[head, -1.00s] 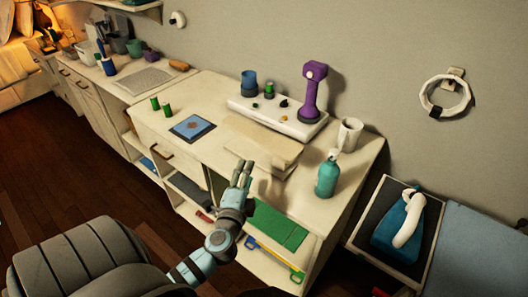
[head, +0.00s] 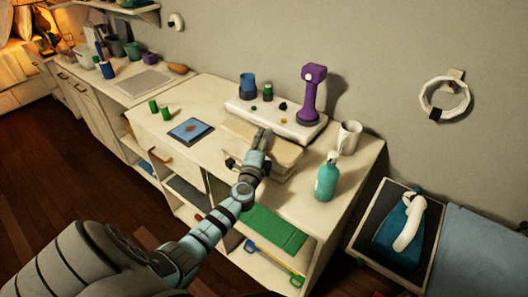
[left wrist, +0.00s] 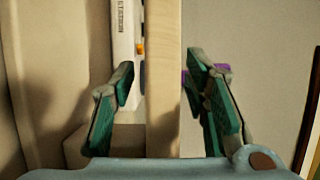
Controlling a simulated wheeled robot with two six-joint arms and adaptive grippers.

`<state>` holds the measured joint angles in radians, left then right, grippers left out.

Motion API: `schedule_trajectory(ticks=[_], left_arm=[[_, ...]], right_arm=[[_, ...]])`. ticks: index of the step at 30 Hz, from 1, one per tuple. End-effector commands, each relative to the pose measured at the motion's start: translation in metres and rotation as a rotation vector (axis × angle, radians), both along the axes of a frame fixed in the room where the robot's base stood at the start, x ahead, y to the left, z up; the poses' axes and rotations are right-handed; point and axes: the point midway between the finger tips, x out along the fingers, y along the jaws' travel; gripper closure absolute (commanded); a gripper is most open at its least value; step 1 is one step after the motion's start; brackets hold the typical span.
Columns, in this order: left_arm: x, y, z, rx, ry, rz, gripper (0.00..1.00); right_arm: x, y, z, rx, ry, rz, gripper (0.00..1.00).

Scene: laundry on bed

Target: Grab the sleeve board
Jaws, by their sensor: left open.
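The sleeve board (head: 284,152) is a long cream board on the worktop, in front of the white charging station. My left gripper (head: 262,134) is at the board's front side, its fingertips overlapping the board's middle in the head view. In the left wrist view, my left gripper (left wrist: 162,88) is open. A pale beige strip, which looks like the sleeve board (left wrist: 163,60), runs between its two fingers, with visible gaps on both sides. I see no grip on it. My right gripper is out of view.
The white station (head: 280,117) holds a purple upright device (head: 312,94) behind the board. A teal bottle (head: 327,180) and a white mug (head: 349,136) stand to the right. A blue tablet-like pad (head: 191,131) and green spools (head: 159,108) lie to the left.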

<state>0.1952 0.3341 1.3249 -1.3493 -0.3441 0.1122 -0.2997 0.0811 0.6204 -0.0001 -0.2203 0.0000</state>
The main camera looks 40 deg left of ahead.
Motion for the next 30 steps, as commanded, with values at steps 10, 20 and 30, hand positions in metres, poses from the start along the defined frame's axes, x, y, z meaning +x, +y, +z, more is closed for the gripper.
schedule_trajectory(ticks=[10,20,30], left_arm=[[-0.001,0.0,0.0,0.0,0.0,0.0,1.0],[0.0,0.0,0.001,0.0,-0.001,0.0,1.0],[0.0,0.0,0.057,0.001,-0.004,-0.001,1.0]], right_arm=[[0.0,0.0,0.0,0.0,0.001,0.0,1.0],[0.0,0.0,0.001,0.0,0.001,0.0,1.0],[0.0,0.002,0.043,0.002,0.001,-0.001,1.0]])
